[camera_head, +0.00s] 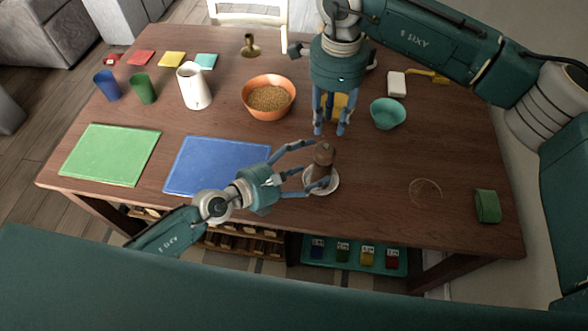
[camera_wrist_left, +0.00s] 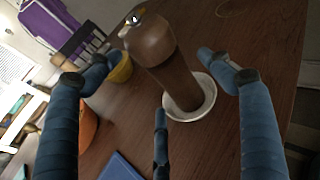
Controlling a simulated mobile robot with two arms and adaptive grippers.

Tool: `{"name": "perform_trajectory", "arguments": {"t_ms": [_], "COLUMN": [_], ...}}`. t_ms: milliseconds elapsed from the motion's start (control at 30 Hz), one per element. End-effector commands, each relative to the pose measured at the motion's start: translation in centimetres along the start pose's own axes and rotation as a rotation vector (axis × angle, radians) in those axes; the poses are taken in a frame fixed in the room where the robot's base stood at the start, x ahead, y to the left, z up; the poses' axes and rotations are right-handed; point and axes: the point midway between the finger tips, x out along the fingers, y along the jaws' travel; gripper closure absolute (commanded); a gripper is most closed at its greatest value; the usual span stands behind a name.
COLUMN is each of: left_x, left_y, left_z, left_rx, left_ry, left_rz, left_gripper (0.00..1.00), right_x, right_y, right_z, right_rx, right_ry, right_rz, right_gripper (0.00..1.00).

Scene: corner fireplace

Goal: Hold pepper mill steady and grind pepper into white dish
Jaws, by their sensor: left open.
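The brown wooden pepper mill (camera_head: 323,156) stands in the small white dish (camera_head: 333,187) near the table's front middle. In the left wrist view the mill (camera_wrist_left: 165,60) rises from the dish (camera_wrist_left: 208,103), tilted by the camera angle. My left gripper (camera_head: 318,165) is open, its fingers spread around the mill with visible gaps; it also shows in the left wrist view (camera_wrist_left: 160,75). My right gripper (camera_head: 329,130) points down just behind the mill, its fingers apart with nothing held between them.
A yellow bowl (camera_head: 338,104) is partly hidden behind my right gripper. An orange bowl of grains (camera_head: 269,104) and a teal bowl (camera_head: 388,114) stand nearby. A blue mat (camera_head: 205,165) lies left of the mill. A clear round item (camera_head: 426,192) and green block (camera_head: 487,206) are right.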

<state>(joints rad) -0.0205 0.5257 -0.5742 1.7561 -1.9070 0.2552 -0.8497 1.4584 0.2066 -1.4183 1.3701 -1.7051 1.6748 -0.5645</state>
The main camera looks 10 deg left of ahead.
Motion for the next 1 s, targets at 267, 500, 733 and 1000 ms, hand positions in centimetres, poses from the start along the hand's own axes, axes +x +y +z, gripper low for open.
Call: {"name": "perform_trajectory", "arguments": {"t_ms": [267, 500, 733, 1000], "left_x": [3.8, 4.6, 4.5, 4.5], "left_y": [0.0, 0.0, 0.0, 0.0], "left_z": [0.0, -0.1, -0.1, -0.1], "left_rx": [-0.001, -0.001, 0.0, 0.0], "left_ry": [0.001, 0.001, 0.001, 0.001], "left_rz": [0.0, 0.0, 0.0, 0.0], "left_gripper": [0.2, 0.2, 0.32, 0.75], "right_x": [0.0, 0.0, 0.0, -0.1], "right_y": [0.0, 0.0, 0.0, 0.0], "right_z": [0.0, 0.0, 0.0, 0.0], "right_rx": [0.0, 0.0, 0.0, -0.005], "right_ry": [0.0, 0.0, 0.0, 0.0], "right_rz": [0.0, 0.0, 0.0, -0.001], "right_gripper": [0.69, 0.69, 0.69, 0.59]}}
